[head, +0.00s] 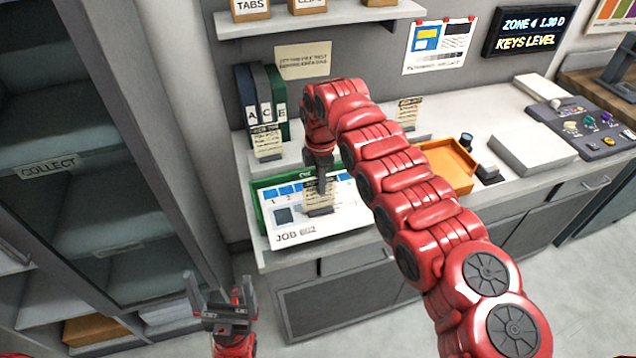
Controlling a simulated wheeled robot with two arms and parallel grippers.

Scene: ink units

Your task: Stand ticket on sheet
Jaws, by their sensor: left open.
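A cream ticket (311,198) with printed lines stands upright, its dark foot appearing to rest on the white JOB 602 sheet (345,218). The sheet lies over a green tray (259,207) at the counter's left end. My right gripper (321,188) points down from above, its dark fingers overlapping the ticket's upper part. They line up in this view, so I cannot tell whether they grip it. My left gripper (222,300) is open and empty, low in front of the counter and away from the sheet.
Similar tickets stand behind the sheet (267,143) and beyond my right arm (408,113). Binders (262,100) stand at the back left. An orange tray (447,165) and a control panel (590,125) are to the right. A tall cabinet (85,150) fills the left.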

